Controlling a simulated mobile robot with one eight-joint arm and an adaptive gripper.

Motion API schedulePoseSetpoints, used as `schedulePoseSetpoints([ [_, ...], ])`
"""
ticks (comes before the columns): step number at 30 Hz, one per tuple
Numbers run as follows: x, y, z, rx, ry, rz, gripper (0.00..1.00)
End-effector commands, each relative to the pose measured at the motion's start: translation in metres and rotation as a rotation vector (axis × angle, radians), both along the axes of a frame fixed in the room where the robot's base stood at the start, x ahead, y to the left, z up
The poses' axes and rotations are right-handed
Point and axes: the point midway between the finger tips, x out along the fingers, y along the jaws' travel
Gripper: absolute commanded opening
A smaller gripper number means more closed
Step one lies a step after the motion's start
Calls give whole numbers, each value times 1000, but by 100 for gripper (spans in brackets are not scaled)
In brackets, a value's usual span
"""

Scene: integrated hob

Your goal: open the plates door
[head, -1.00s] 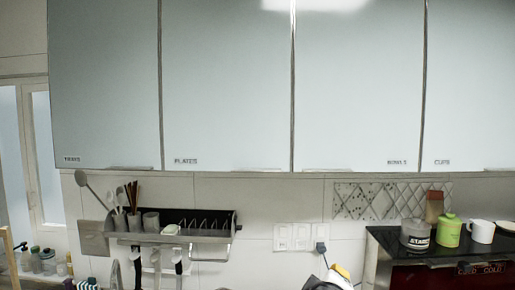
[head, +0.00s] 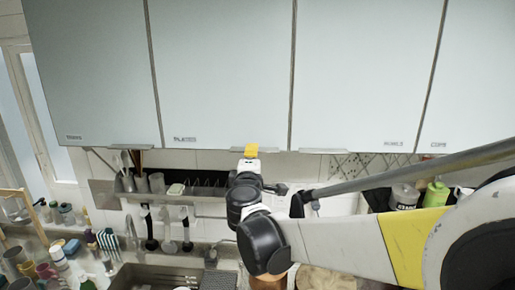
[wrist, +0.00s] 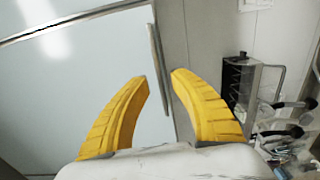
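The plates door (head: 222,70) is a pale, flat cabinet door labelled "PLATES" at its lower left, and it looks closed. Its thin metal handle (head: 268,150) runs along the bottom edge near the right corner. My gripper (head: 251,151) is at that edge, its yellow fingers overlapping the handle in the head view. In the wrist view my gripper (wrist: 160,78) is open, its fingers apart. The handle strip (wrist: 158,60) shows between the fingertips there, beside the door panel (wrist: 85,85). I cannot tell whether the fingers touch it.
Neighbouring cabinet doors flank it, including the bowls door (head: 365,70). Below hangs a utensil rack (head: 208,190), also seen in the wrist view (wrist: 238,85). A sink (head: 160,277) and several bottles stand lower left. A green canister (head: 436,194) is at the right.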

Motion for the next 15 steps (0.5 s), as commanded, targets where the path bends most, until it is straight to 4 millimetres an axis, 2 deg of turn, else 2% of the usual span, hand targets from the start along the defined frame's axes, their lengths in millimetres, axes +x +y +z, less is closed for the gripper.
schedulePoseSetpoints([
  [3,20,-1,1,0,0,-1,28],
  [6,32,-1,1,1,0,-1,28],
  [15,39,-2,0,1,1,0,28],
])
